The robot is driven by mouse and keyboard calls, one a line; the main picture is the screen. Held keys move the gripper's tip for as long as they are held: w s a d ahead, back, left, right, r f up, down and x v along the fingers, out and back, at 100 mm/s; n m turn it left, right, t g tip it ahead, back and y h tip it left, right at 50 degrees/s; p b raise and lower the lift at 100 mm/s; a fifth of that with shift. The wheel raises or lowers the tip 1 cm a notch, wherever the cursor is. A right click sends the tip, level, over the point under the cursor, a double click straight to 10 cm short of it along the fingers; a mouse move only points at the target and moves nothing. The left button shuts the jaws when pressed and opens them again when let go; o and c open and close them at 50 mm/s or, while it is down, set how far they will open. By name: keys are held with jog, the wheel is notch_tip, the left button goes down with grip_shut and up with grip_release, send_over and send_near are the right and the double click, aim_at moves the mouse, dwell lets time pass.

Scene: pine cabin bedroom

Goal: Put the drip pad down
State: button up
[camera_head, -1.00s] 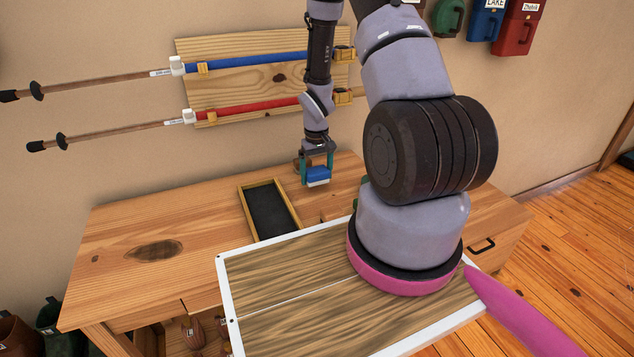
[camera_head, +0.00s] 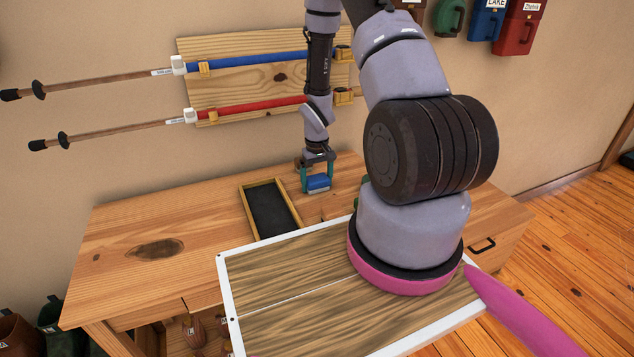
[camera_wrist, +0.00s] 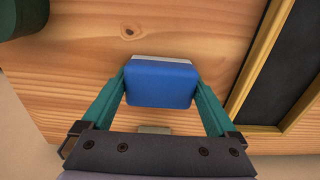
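The drip pad appears to be the blue block with a pale edge (camera_head: 317,183). It also shows in the wrist view (camera_wrist: 160,86). My gripper (camera_head: 316,188) points down over the wooden bench, with its two teal fingers closed against the pad's opposite sides. In the wrist view the fingertips (camera_wrist: 159,80) meet the pad's left and right edges. The pad is low over the bench top, right of the black tray. I cannot tell whether its underside touches the wood.
A wood-framed black tray (camera_head: 268,212) lies on the bench (camera_head: 120,225), close left of my gripper. A dark green object (camera_wrist: 22,15) stands near in the wrist view. The bench's left part is clear.

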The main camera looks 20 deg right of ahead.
notch_tip(320, 180, up, 13)
notch_tip(320, 180, up, 8)
jog(key=r+t, duration=0.1)
send_over(317, 177)
jog(key=s+a+r+m+t, duration=0.1)
jog(key=s+r, duration=0.1)
jog(key=r, duration=0.4)
jog(key=s+a+r+m+t, duration=0.1)
jog(key=s+a+r, duration=0.1)
jog(key=r, duration=0.4)
jog(key=s+a+r+m+t+y, duration=0.1)
jog(key=s+a+r+t, duration=0.1)
jog(key=s+r, duration=0.6)
jog(key=s+a+r+m+t+y, duration=0.1)
jog(key=s+a+r+t, duration=0.1)
jog(key=s+r, duration=0.5)
jog(key=shift+s+a+r, duration=0.35)
jog(key=shift+s+a, duration=0.1)
jog(key=shift+c, duration=0.2)
